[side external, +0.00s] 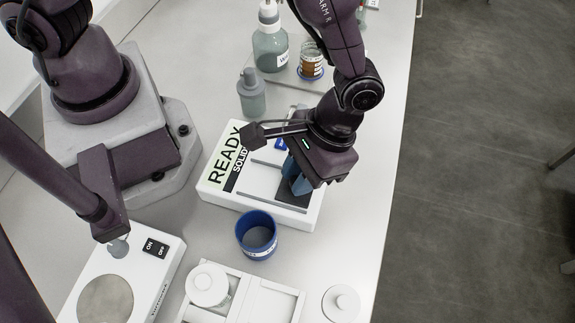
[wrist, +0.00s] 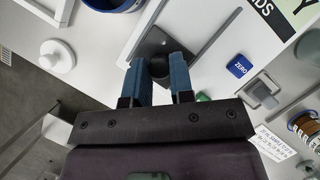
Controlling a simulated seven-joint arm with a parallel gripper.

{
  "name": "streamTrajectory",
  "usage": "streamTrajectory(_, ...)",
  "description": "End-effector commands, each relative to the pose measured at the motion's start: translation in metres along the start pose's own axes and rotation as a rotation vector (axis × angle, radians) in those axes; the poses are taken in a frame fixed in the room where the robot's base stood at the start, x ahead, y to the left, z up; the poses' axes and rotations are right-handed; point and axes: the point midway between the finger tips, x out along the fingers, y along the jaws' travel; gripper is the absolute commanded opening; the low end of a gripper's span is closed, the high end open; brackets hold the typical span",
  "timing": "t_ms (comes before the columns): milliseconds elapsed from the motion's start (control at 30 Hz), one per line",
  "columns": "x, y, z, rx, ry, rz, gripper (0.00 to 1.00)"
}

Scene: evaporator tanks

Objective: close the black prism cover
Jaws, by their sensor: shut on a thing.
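The white instrument (side external: 212,193) has a READY screen and the word SOLIDS on top, and it lies under my gripper. The black prism cover (side external: 294,199) is on its right part, partly hidden by my gripper. In the wrist view the dark cover (wrist: 154,42) shows beyond the fingertips, with a round black knob (wrist: 158,67) between them. My gripper (side external: 297,182) points down with its blue fingers around this knob; they also show in the wrist view (wrist: 159,72). I cannot tell from these views whether the cover is fully flat.
A blue cup (side external: 244,234) stands just in front of the instrument. A white tray (side external: 270,295), a white jar (side external: 207,287) and a round lid (side external: 341,304) are nearer. Bottles (side external: 252,97) stand behind. A hotplate (side external: 150,265) is at lower left.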

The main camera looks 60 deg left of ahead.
Motion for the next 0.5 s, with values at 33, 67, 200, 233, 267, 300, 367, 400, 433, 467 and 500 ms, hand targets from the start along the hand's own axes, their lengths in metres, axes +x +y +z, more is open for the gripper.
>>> streamTrajectory(33, -0.0022, 0.0032, -0.0029, 0.000, 0.013, 0.010, 0.00)
streamTrajectory(67, -0.0023, 0.0033, -0.0031, 0.000, 0.013, 0.011, 0.00)
streamTrajectory(200, -0.0027, 0.0041, -0.0038, 0.000, 0.017, 0.014, 0.24)
streamTrajectory(233, -0.0027, 0.0042, -0.0038, 0.000, 0.017, 0.014, 0.31)
streamTrajectory(267, -0.0027, 0.0042, -0.0037, 0.001, 0.017, 0.014, 0.38)
streamTrajectory(300, -0.0026, 0.0040, -0.0035, 0.001, 0.017, 0.014, 0.47)
streamTrajectory(367, -0.0023, 0.0036, -0.0031, 0.001, 0.015, 0.012, 0.48)
streamTrajectory(400, -0.0021, 0.0033, -0.0029, 0.001, 0.014, 0.012, 0.48)
streamTrajectory(433, -0.0020, 0.0032, -0.0028, 0.001, 0.013, 0.011, 0.48)
streamTrajectory(467, -0.0018, 0.0030, -0.0027, 0.001, 0.013, 0.011, 0.48)
streamTrajectory(500, -0.0017, 0.0029, -0.0025, 0.001, 0.012, 0.010, 0.48)
